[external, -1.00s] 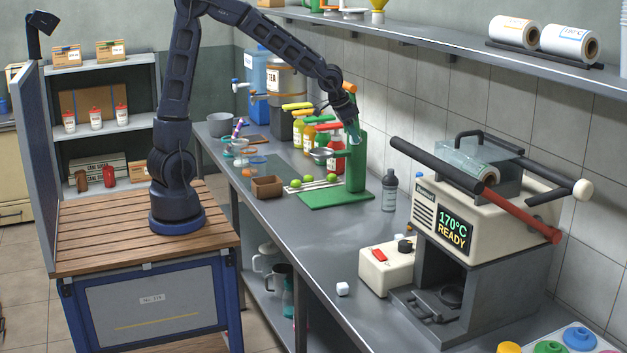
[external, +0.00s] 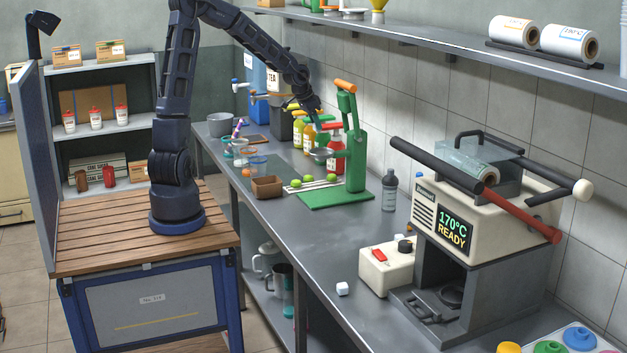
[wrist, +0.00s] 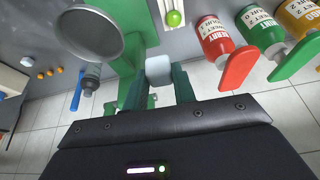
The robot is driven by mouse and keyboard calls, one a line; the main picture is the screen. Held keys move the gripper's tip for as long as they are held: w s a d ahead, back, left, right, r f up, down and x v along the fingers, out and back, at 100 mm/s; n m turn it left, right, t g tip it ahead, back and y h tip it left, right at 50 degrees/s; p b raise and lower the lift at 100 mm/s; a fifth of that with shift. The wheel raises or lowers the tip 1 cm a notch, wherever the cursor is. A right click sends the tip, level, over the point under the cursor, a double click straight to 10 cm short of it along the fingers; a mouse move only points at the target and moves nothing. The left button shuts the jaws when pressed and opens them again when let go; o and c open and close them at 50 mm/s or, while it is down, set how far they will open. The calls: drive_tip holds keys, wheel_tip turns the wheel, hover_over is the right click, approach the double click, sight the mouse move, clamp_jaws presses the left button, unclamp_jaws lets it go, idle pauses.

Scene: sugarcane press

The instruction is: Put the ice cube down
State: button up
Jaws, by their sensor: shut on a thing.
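My gripper (external: 317,120) is above the counter, just left of the green hand press (external: 356,150). In the wrist view my gripper (wrist: 159,76) is shut on a pale ice cube (wrist: 159,68), held between the fingertips. The cube in the gripper is too small to make out in the external view. A metal bowl (external: 324,154) on the press sits below the gripper; this round bowl (wrist: 82,34) also shows at the upper left of the wrist view. Another white cube (external: 342,289) lies on the counter near the front edge.
Sauce bottles (external: 309,138) stand behind the gripper. Limes (external: 296,183) and a brown box (external: 267,187) lie left of the press. A grey bottle (external: 390,190) and a sealing machine (external: 484,210) stand to the right. The counter (external: 318,238) in front of the press is clear.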

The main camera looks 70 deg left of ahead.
drive_tip(key=a+f+m+h, duration=0.1)
drive_tip(key=a+f+m, duration=0.15)
drive_tip(key=a, duration=2.35)
drive_tip(key=m, duration=0.2)
hover_over(274, 160)
drive_tip(key=s, duration=0.1)
wheel_tip(274, 160, down, 2)
drive_tip(key=f, duration=0.1)
drive_tip(key=shift+n+g+h, duration=0.25)
drive_tip(key=shift+g+h, duration=0.05)
drive_tip(key=f, duration=1.9)
drive_tip(key=shift+s+a+f, duration=0.2)
drive_tip(key=shift+a, duration=0.05)
drive_tip(key=o, duration=0.9)
drive_tip(key=shift+f, duration=0.1)
drive_tip(key=shift+o, duration=0.2)
drive_tip(key=v, duration=1.2)
drive_tip(key=shift+d, duration=0.1)
